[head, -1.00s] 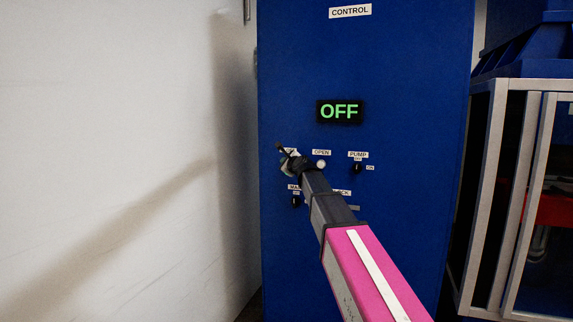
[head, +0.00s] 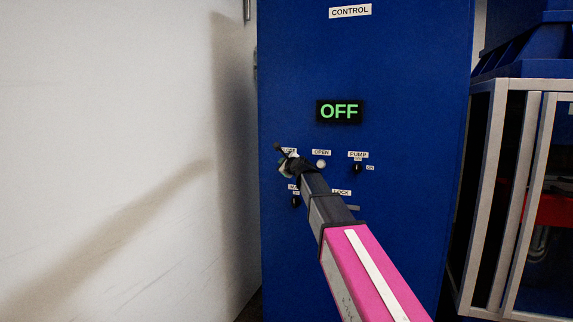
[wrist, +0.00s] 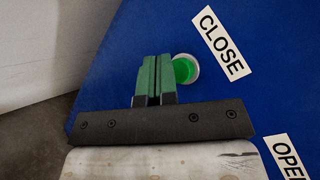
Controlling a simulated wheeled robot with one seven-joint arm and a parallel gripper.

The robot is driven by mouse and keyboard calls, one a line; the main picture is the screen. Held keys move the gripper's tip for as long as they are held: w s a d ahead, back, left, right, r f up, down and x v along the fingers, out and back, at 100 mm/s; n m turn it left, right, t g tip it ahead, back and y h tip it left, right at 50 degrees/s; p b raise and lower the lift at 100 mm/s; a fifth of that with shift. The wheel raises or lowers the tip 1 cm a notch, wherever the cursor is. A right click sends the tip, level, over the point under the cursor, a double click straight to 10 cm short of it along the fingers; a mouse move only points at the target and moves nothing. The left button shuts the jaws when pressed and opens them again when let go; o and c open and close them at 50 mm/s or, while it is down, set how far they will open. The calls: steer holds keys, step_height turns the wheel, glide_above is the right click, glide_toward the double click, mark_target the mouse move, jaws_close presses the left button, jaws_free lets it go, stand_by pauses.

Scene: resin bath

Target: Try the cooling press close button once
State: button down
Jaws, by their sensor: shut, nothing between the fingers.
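The blue control cabinet (head: 400,230) carries the CLOSE button, a green cap in a pale ring (wrist: 185,69). The CLOSE label (wrist: 221,43) is beside it in the wrist view. My gripper (wrist: 154,58) is shut, its green fingers together and empty. The fingertips appear just left of the button in the wrist view and overlap its edge; I cannot tell whether they touch it. In the head view my gripper (head: 286,164) covers the button and most of its label. The display (head: 340,111) reads OFF in green.
The white OPEN button (head: 321,164) is just right of my gripper. The PUMP switch (head: 357,168) is farther right, and another black switch (head: 296,202) is below. A white wall (head: 110,130) stands to the left, and a metal-framed cabinet (head: 495,190) to the right.

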steer(key=shift+s, duration=0.1)
steer(key=s, duration=0.1)
steer(key=s+a, duration=0.1)
steer(key=s, duration=0.2)
steer(key=shift+s+a, duration=0.25)
steer(key=shift+a, duration=0.1)
stand_by(0.6)
steer(key=s+d+f+n+g+h, duration=0.1)
steer(key=s+d+f+n+g, duration=0.2)
steer(key=f, duration=0.7)
steer(key=s+d+f+n+g+h, duration=0.1)
steer(key=s+d+f+n+g, duration=0.2)
steer(key=f, duration=0.7)
steer(key=s+d+f+n+g+h, duration=0.1)
steer(key=s+d+f+n+h, duration=0.25)
steer(key=f, duration=0.65)
steer(key=s+d+f+n+g+h, duration=0.1)
steer(key=s+d+f+n+g, duration=0.3)
steer(key=s+d+f, duration=0.3)
steer(key=s+d+f+n+g+h, duration=0.1)
steer(key=s+d+f+n+g, duration=0.3)
steer(key=s+f, duration=1)
steer(key=s+d+n, duration=0.1)
steer(key=d+n, duration=0.2)
steer(key=shift+s+d, duration=0.2)
steer(key=shift+d, duration=0.1)
